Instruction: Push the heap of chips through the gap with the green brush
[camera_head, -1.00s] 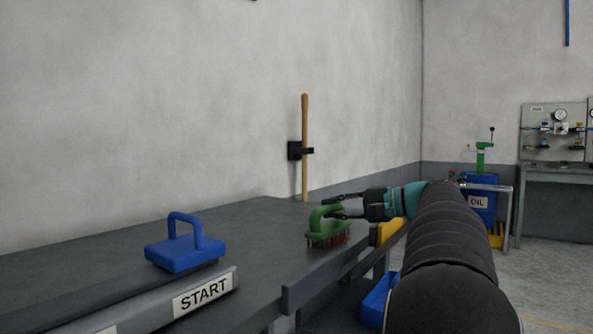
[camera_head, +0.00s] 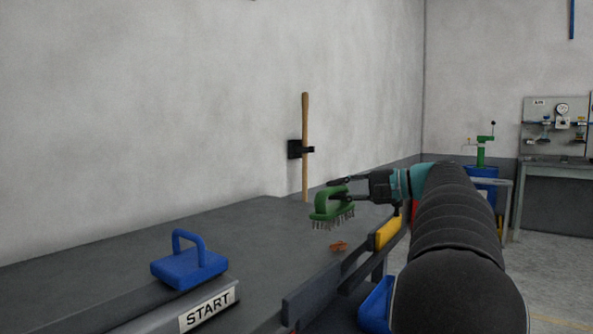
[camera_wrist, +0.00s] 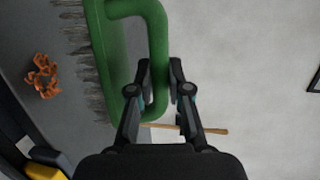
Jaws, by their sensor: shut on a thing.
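The green brush (camera_head: 329,205) has a loop handle and grey bristles. My gripper (camera_head: 341,190) is shut on its handle and holds it above the dark bench top (camera_head: 255,236). In the wrist view my gripper (camera_wrist: 160,92) has its two fingers on either side of the green handle (camera_wrist: 158,45). The small heap of orange-brown chips (camera_head: 339,247) lies on the bench below and slightly right of the brush, near the front edge. The chips also show in the wrist view (camera_wrist: 42,77), apart from the bristles. A gap in the bench's front edge strip shows near the chips.
A blue block with a handle (camera_head: 188,262) stands on the bench at left, behind the START label (camera_head: 207,309). A yellow block (camera_head: 387,233) sits at the front edge right of the chips. A wooden handle (camera_head: 305,150) hangs in a wall clip.

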